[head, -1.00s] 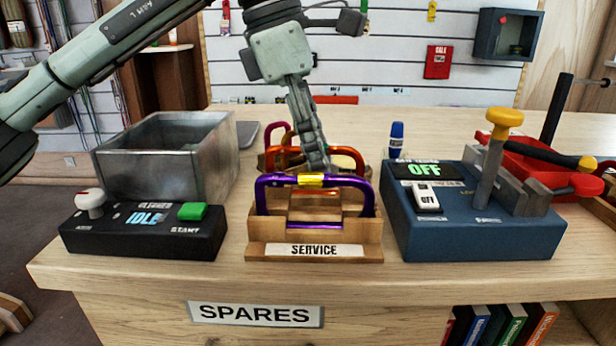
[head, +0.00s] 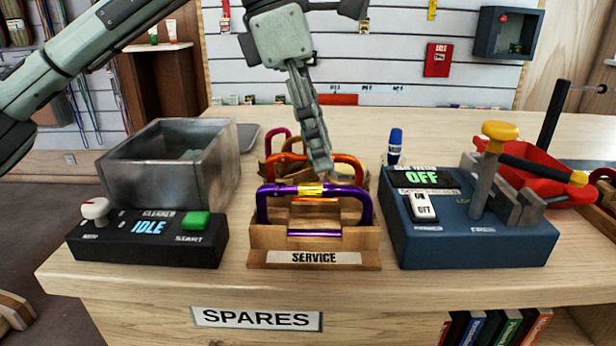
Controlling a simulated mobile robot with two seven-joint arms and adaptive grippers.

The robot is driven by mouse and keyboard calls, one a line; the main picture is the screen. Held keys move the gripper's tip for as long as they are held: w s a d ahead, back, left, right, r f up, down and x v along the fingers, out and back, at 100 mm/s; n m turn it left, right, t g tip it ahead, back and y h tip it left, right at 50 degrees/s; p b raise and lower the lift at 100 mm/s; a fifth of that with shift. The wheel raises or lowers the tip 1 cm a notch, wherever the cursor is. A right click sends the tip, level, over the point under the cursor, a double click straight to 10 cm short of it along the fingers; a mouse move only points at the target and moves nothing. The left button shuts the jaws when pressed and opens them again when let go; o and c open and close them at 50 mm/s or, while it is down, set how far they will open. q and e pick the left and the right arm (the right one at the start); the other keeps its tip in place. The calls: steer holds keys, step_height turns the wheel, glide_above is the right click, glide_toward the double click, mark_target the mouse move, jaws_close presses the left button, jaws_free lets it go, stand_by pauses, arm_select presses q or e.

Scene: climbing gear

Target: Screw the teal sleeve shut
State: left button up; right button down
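No teal sleeve can be made out. A wooden rack labelled SERVICE (head: 258,260) stands mid-counter with several carabiners upright in a row. The front one is purple (head: 364,205) with a yellow sleeve (head: 310,190). Behind it is an orange carabiner (head: 350,160), then a brown-orange one (head: 291,143) and a magenta one (head: 277,140), both partly hidden. My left gripper (head: 321,162) points down over the rack, its tips at the orange carabiner's top bar, just behind the purple one. It shows side-on, so its opening and any contact are unclear. My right gripper is out of view.
Left of the rack are a metal bin (head: 165,190) and a black cleaner box (head: 145,250) reading IDLE. To the right is a blue tester (head: 470,248) reading OFF, with a yellow-knobbed lever (head: 500,131). A blue-capped bottle (head: 395,148) and red tray (head: 545,165) stand behind.

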arm_select(q)
steer(key=shift+w+p, duration=0.4)
steer(key=shift+w, duration=0.4)
steer(key=shift+f, duration=0.15)
steer(key=shift+f+b, duration=1)
steer(key=shift+f, duration=0.3)
steer(key=shift+s, duration=0.1)
steer(key=shift+s+b, duration=0.3)
steer(key=shift+s, duration=0.4)
steer(key=shift+r, duration=0.1)
